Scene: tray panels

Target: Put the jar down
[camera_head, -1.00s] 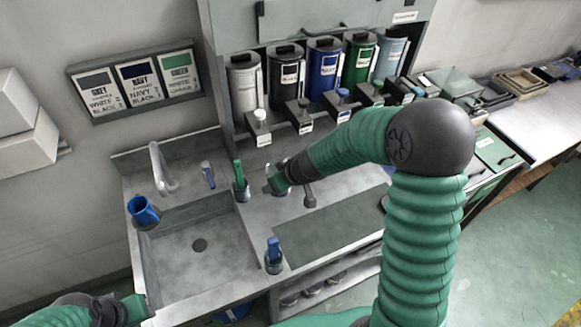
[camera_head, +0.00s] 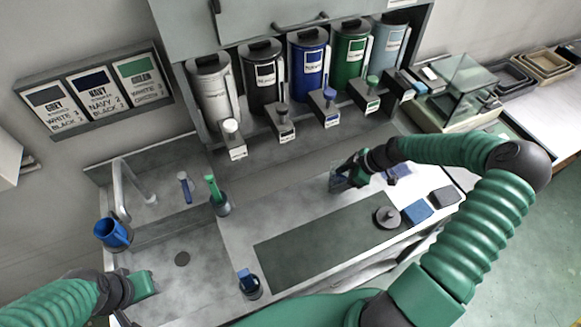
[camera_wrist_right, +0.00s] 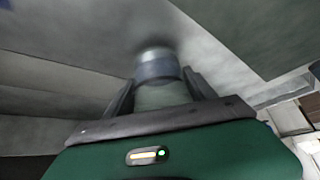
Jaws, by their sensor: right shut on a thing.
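The jar (camera_head: 338,182) is a small, clear greyish vessel between the fingers of my right gripper (camera_head: 346,175), over the metal counter behind the dark green mat. In the right wrist view the jar (camera_wrist_right: 157,66) shows a blue-grey band and a pale greenish lower part, and the right gripper (camera_wrist_right: 160,98) has one dark finger on each side of it. The picture there is blurred, and I cannot tell whether the jar touches the counter. My left gripper (camera_head: 146,285) is at the lower left near the sink's front edge; its fingers are not clear.
The dark green mat (camera_head: 325,245) is bare. A round grey piece with a knob (camera_head: 387,216) and blue and dark pads (camera_head: 417,212) lie right of it. Paint dispensers (camera_head: 308,70) line the back. A blue cup (camera_head: 113,234) stands by the sink (camera_head: 180,285).

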